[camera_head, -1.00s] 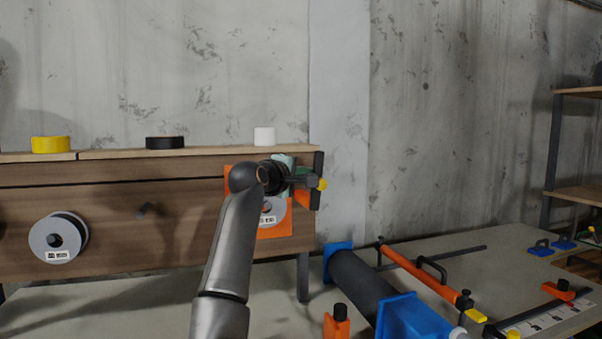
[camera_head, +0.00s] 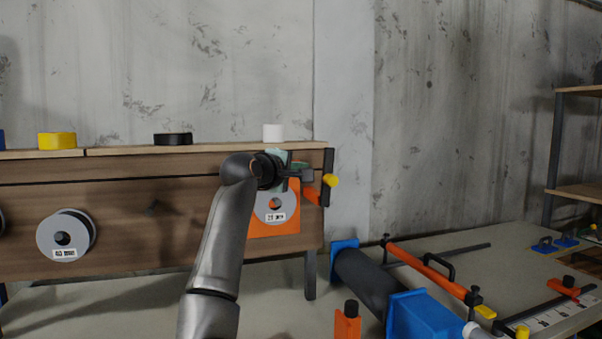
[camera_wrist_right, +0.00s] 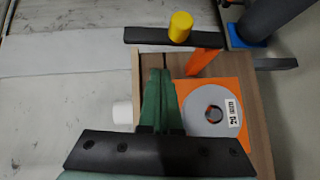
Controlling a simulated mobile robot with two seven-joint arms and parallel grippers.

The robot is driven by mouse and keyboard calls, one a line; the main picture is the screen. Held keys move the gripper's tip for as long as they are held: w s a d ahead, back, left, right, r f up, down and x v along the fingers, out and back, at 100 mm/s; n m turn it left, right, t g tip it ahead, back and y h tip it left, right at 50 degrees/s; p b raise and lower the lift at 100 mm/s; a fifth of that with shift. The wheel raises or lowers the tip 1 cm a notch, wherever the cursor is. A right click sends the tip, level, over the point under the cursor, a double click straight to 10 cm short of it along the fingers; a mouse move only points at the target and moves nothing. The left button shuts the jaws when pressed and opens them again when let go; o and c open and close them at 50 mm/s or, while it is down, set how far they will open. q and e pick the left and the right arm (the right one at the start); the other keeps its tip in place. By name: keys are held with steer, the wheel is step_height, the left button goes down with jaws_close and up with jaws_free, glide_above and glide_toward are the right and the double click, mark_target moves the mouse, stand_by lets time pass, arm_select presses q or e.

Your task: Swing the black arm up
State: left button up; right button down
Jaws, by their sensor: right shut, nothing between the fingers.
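The black arm (camera_head: 327,160) is a flat bar with a yellow knob (camera_head: 332,180). It stands upright at the right end of the wooden board, by an orange bracket (camera_head: 312,195). In the right wrist view the black arm (camera_wrist_right: 270,63) crosses the top, with the yellow knob (camera_wrist_right: 180,27) on it. My right gripper (camera_head: 308,175) is beside the bar on its left. Its green fingers (camera_wrist_right: 162,75) are together and empty, and their tips appear short of the bar. The contact point is hard to judge in the head view. My left gripper is out of view.
A grey disc (camera_head: 270,207) on an orange plate (camera_head: 287,226) hangs just below my right gripper. White (camera_head: 273,132), black and yellow rolls sit on the board's top ledge. A bench with a dark tube (camera_head: 362,278) and blue holders lies to the right.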

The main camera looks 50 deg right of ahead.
arm_select(q)
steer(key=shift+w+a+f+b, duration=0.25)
steer(key=shift+b, duration=0.25)
arm_select(e)
steer(key=f+v, duration=0.1)
steer(key=v, duration=0.9)
steer(key=shift+r, duration=0.35)
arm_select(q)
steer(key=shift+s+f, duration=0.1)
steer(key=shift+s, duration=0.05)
arm_select(e)
steer(key=shift+a, duration=0.1)
